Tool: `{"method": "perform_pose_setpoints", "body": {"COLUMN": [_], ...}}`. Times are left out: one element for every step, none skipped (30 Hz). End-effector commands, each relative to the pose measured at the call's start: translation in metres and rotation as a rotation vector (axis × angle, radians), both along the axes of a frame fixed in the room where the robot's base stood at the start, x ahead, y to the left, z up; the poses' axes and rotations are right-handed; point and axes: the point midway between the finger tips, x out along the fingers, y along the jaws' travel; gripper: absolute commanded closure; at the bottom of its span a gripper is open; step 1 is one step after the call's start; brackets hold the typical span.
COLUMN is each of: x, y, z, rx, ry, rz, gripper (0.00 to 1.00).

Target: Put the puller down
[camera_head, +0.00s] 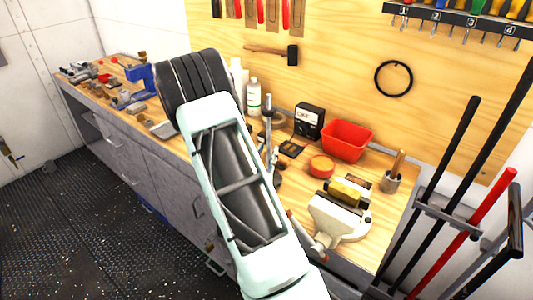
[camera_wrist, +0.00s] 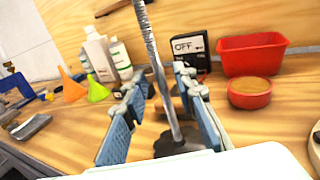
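The puller, a metal threaded rod (camera_wrist: 150,42) with a dark lower part (camera_wrist: 178,142), stands nearly upright, slightly tilted in the wrist view. It also shows in the head view (camera_head: 268,112) just right of my arm. My gripper (camera_wrist: 165,85) has its two blue-padded fingers on either side of the rod, with a visible gap on both sides. The fingers look open and do not appear to touch the rod. The lower part seems to rest on the wooden bench top (camera_wrist: 78,125), though its contact is partly hidden. In the head view my arm hides most of the gripper.
Behind are a black meter box (camera_head: 309,121), a red bin (camera_head: 347,139), white bottles (camera_head: 253,95) and small funnels (camera_wrist: 97,91). A round red tin (camera_head: 321,167) and a vise (camera_head: 340,213) stand to the right. Bare bench shows left of the gripper.

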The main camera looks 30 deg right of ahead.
Motion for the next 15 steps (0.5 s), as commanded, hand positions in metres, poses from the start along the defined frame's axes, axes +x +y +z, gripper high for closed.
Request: {"method": "perform_pose_setpoints", "body": {"x": [-0.003, -0.006, -0.011, -0.015, -0.019, -0.025, -0.03, -0.035, -0.042, -0.047, -0.052, -0.056, -0.059, -0.063, -0.067], "y": [0.005, 0.009, 0.014, 0.018, 0.024, 0.031, 0.037, 0.042, 0.05, 0.055, 0.06, 0.065, 0.068, 0.072, 0.076], "z": [0.0, -0.001, -0.001, -0.001, -0.001, -0.002, -0.002, -0.002, -0.002, -0.002, 0.001, 0.005, 0.005, 0.005, 0.005], "rx": [0.001, 0.001, 0.001, 0.001, -0.001, 0.0, 0.002, 0.001, 0.0, 0.001, 0.0, 0.0, -0.001, -0.001, -0.001], "ry": [0.001, 0.001, 0.002, 0.002, 0.002, 0.001, 0.003, 0.002, 0.001, 0.002, 0.004, 0.006, 0.007, 0.007, 0.007], "rz": [0.002, 0.003, 0.003, 0.004, 0.004, 0.005, 0.006, 0.006, 0.007, 0.006, 0.006, 0.005, 0.003, 0.004, 0.004], "gripper": [0.74, 0.74, 0.74, 0.74, 0.74, 0.74, 0.74, 0.74, 0.74, 0.74, 0.74, 0.74, 0.74, 0.74, 0.74]}}
